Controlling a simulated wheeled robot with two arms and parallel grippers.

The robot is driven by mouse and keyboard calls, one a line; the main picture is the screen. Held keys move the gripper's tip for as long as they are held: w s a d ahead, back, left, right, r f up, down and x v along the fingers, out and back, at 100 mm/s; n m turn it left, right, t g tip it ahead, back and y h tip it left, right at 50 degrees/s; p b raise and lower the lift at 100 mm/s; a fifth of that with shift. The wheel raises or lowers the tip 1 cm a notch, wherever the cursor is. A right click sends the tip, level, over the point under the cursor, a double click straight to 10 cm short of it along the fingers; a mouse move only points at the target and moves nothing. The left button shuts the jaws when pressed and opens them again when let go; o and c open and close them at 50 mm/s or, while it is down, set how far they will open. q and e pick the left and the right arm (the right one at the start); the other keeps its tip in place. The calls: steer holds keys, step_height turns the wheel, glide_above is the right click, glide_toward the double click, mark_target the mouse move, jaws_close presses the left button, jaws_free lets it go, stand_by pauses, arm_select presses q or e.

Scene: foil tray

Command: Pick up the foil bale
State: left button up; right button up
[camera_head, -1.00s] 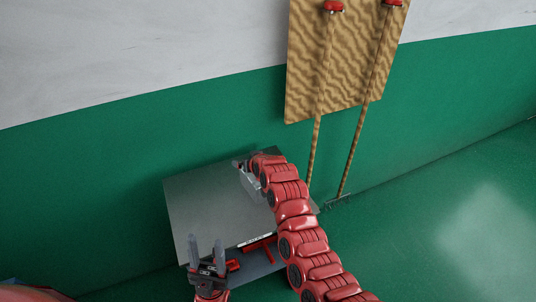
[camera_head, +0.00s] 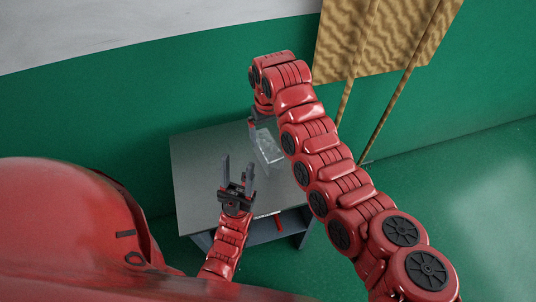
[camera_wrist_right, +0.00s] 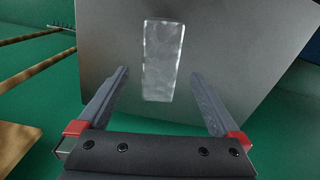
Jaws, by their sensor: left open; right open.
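The foil bale (camera_head: 268,148) is a pale, silvery block lying on the grey table (camera_head: 200,165), partly hidden by my right arm in the head view. In the right wrist view the bale (camera_wrist_right: 163,58) lies ahead of my right gripper (camera_wrist_right: 163,95), lined up between its two spread fingers and not held. My left gripper (camera_head: 238,168) is open and empty, fingers pointing up, over the table's front part, left of the bale.
The table has a lower shelf with a red item (camera_head: 279,223) near its front. A green wall (camera_head: 130,120) stands behind. A patterned board (camera_head: 385,45) with poles leans at the back right. The left part of the tabletop is clear.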

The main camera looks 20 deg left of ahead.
mark_target(268, 144)
step_height(268, 144, down, 4)
steer(key=shift+r, duration=0.15)
steer(key=shift+f+b, duration=0.35)
steer(key=shift+f, duration=0.25)
step_height(268, 144, down, 5)
steer(key=shift+w+a+r+b, duration=0.1)
steer(key=shift+w+b, duration=0.05)
steer(key=shift+b, duration=0.8)
steer(key=shift+c, duration=0.3)
jaws_close()
steer(key=shift+r, duration=0.2)
